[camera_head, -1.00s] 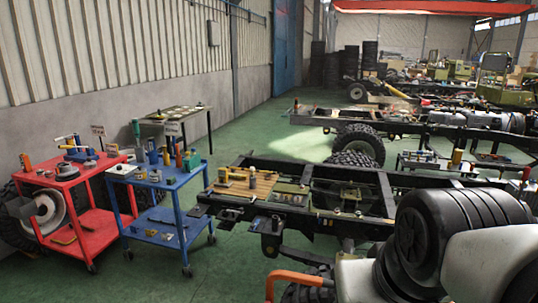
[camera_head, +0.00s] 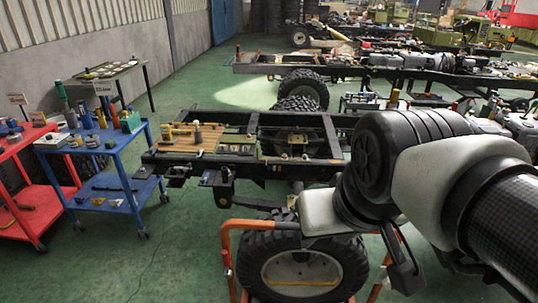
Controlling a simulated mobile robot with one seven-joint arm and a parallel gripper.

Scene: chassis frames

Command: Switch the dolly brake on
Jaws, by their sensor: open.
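An orange tubular frame, apparently the dolly (camera_head: 226,245), stands at the bottom centre, close in front of me. It surrounds a large black tyre (camera_head: 258,262) with a pale hub, which is upright. The frame's left post shows a small fitting partway down. I cannot make out a brake lever or tell its position. My black and white arm crosses the right side and hides part of the tyre and the frame's right side. My gripper cannot be made out in this view. A dark part hangs below the arm near the frame's right side, and I cannot tell what it is.
A truck chassis (camera_head: 262,120) carrying a wooden board (camera_head: 190,148) and parts stands just beyond the dolly. A blue cart (camera_head: 118,197) and a red cart (camera_head: 35,192) with tools stand at left. Green floor (camera_head: 165,255) is clear between the blue cart and dolly.

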